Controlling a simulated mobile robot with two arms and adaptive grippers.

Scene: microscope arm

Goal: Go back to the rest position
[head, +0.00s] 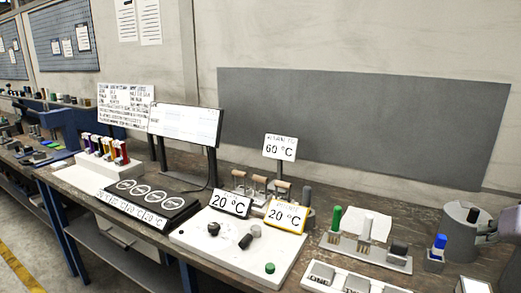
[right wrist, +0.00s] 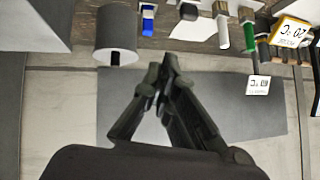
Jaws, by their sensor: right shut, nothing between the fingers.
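My right gripper (right wrist: 160,80) is shut and empty in the right wrist view, with its dark fingers together in front of the wall. In the head view a small part of the right gripper (head: 489,232) shows at the right edge, beside the grey cylinder (head: 456,238). That cylinder also shows in the right wrist view (right wrist: 116,28), to the left of the fingers and apart from them in the picture. My left gripper is in neither view.
The workbench (head: 330,262) carries a white panel (head: 190,240) with knobs and 20 °C signs. A 60 °C sign (head: 280,147) stands behind. A display (head: 186,124) stands further left.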

